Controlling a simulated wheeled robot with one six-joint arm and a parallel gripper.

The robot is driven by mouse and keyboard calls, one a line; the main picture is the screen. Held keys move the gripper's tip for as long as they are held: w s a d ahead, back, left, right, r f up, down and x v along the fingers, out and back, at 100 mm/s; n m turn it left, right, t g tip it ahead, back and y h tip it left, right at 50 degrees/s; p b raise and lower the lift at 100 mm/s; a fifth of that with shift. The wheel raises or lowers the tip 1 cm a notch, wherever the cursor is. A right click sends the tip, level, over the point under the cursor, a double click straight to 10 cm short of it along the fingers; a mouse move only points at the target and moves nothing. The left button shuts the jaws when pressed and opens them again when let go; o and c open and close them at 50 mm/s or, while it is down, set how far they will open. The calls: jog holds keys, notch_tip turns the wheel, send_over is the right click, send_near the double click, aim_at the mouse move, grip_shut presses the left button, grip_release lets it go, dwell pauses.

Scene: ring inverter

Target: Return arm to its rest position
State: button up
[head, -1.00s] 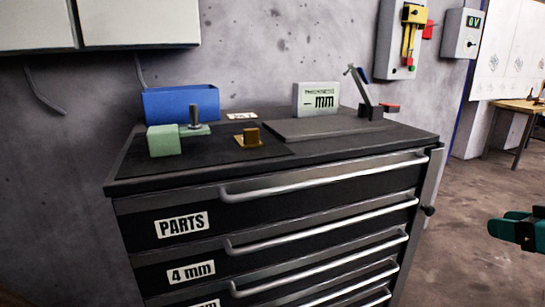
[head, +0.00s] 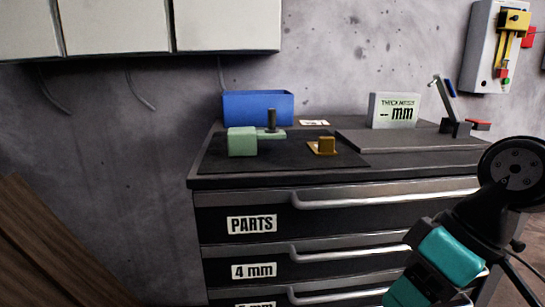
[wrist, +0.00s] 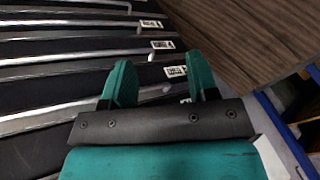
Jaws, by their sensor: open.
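My gripper (wrist: 162,82) shows in the wrist view with its two teal fingers apart and nothing between them. Behind the fingers are the drawer fronts of the black cabinet (wrist: 70,72). In the head view my arm is at the lower right, in front of the cabinet (head: 350,222), with teal and black parts showing. The fingertips cannot be made out there.
On the cabinet top are a blue bin (head: 258,108), a green block with a post (head: 243,141), a brass piece (head: 326,146), a thickness display (head: 394,110) and a lever tool (head: 447,103). A wooden surface (wrist: 250,35) is at the wrist view's upper right. Wall cabinets (head: 115,27) hang above.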

jog(key=s+a+r+h, duration=0.1)
jog(key=s+a, duration=0.2)
jog(key=s, duration=0.1)
notch_tip(320, 180, up, 25)
jog(key=p, duration=2.5)
jog(key=shift+s+r+g, duration=0.15)
jog(key=shift+s+g, duration=0.1)
jog(key=shift+g, duration=0.05)
jog(key=shift+d, duration=0.1)
